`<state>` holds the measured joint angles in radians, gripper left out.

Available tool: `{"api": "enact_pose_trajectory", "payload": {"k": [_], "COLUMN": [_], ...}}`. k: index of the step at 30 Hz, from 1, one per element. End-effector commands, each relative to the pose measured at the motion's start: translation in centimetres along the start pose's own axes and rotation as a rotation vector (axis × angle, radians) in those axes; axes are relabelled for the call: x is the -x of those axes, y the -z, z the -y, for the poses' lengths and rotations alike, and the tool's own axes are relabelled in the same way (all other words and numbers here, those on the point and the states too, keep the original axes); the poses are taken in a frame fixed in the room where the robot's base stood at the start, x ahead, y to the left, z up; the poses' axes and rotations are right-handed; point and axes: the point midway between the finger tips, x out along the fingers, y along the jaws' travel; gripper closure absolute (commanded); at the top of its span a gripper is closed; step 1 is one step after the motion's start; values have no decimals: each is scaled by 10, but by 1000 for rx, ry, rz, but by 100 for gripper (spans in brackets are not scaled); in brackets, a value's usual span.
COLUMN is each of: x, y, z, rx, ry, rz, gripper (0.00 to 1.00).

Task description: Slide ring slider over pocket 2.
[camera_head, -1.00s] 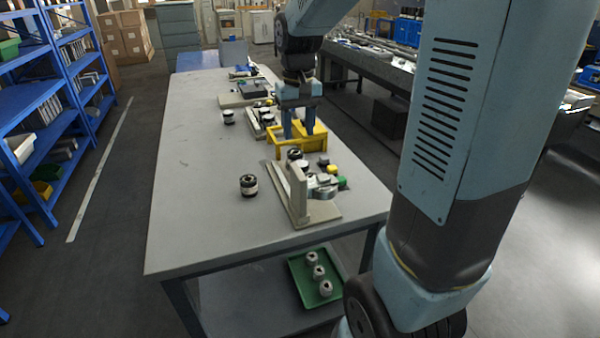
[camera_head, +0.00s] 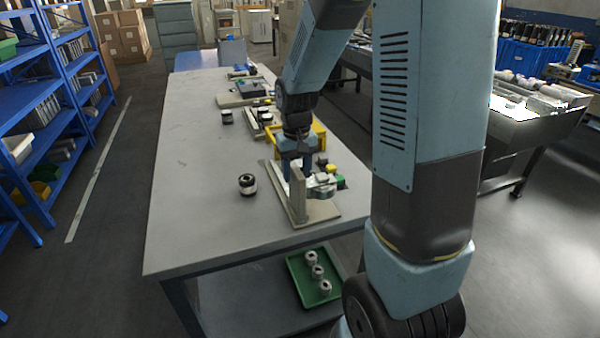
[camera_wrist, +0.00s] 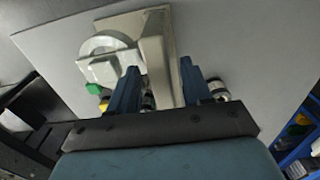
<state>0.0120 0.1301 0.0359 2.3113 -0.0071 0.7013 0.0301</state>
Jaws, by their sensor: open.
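A pale fixture (camera_head: 300,201) with an upright plate and a flat base stands at the near end of the table. A round pale part with a bracket (camera_wrist: 105,55) sits at its side in the wrist view; it shows as a silvery part (camera_head: 322,187) in the head view. I cannot tell which part is the ring slider, nor make out pocket 2. My gripper (camera_head: 296,172) is down close over the fixture. In the wrist view my gripper (camera_wrist: 160,70) is open, with the upright plate (camera_wrist: 158,48) showing between its fingers. The fingers hide part of the fixture.
A black-and-white roll (camera_head: 248,184) stands left of the fixture. Green (camera_head: 341,182) and yellow parts are close on its right. A yellow tray (camera_head: 320,137) lies behind my gripper. A green tray (camera_head: 297,263) with rolls is on the lower shelf. The table's left side is clear.

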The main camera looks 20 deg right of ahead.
Motion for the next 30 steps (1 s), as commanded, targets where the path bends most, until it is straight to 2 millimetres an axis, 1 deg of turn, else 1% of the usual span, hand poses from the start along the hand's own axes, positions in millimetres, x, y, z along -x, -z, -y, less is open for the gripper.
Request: {"api": "enact_pose_trajectory", "payload": {"k": [1, 5, 14, 27, 29, 30], "x": [-4, -10, -11, -10, -10, -10], "y": [0, 0, 0, 0, 0, 0], "z": [0, 0, 0, 0, 1, 1], "rx": [0, 0, 1, 1, 1, 1], "ry": [0, 0, 0, 0, 0, 0], "rz": [1, 0, -1, -1, -1, -1], "gripper": [51, 51, 52, 94, 100, 100]}}
